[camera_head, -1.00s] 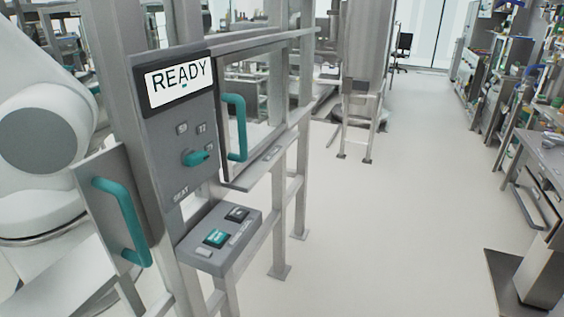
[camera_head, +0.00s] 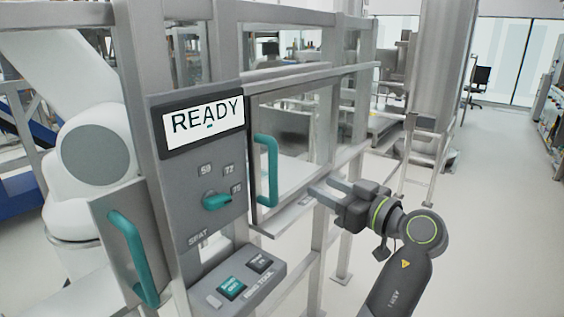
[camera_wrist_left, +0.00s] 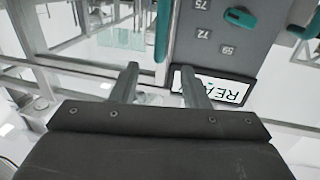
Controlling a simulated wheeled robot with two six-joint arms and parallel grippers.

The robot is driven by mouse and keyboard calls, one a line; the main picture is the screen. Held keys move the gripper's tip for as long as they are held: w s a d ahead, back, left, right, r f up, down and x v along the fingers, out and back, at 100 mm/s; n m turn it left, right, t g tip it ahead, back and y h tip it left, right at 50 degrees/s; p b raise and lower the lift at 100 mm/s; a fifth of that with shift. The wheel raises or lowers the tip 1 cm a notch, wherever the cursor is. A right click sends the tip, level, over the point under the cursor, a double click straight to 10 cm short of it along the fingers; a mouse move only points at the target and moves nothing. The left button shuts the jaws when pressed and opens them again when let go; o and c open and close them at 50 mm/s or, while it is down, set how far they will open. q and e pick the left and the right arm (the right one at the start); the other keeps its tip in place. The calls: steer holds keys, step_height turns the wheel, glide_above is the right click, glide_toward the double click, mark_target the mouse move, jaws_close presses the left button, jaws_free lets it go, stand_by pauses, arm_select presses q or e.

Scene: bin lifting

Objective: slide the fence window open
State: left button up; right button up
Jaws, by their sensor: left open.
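The fence window (camera_head: 300,150) is a clear pane in a metal frame, set in the fence right of the control panel. Its upright teal handle (camera_head: 268,170) is on the pane's left edge, beside the panel. The handle also shows at the top of the left wrist view (camera_wrist_left: 162,32). My left gripper (camera_head: 321,187) is open and empty, in front of the window's lower part. Its fingers point left towards the handle and are apart from it. The two spread fingers show in the left wrist view (camera_wrist_left: 158,80). My right gripper is not in view.
The control panel (camera_head: 190,175) has a READY display, a teal knob, and a button box (camera_head: 235,285) below. Another teal handle (camera_head: 130,250) is on a plate at left. A white robot arm (camera_head: 95,150) stands behind the fence. Open floor lies to the right.

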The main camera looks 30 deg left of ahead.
mark_target(276, 164)
arm_select(q)
steer(key=p+x, duration=0.6)
steer(key=x, duration=0.9)
steer(key=shift+a+p, duration=0.4)
steer(key=shift+w+a, duration=0.15)
steer(key=shift+a, duration=0.4)
steer(key=shift+f, duration=0.1)
jaws_close()
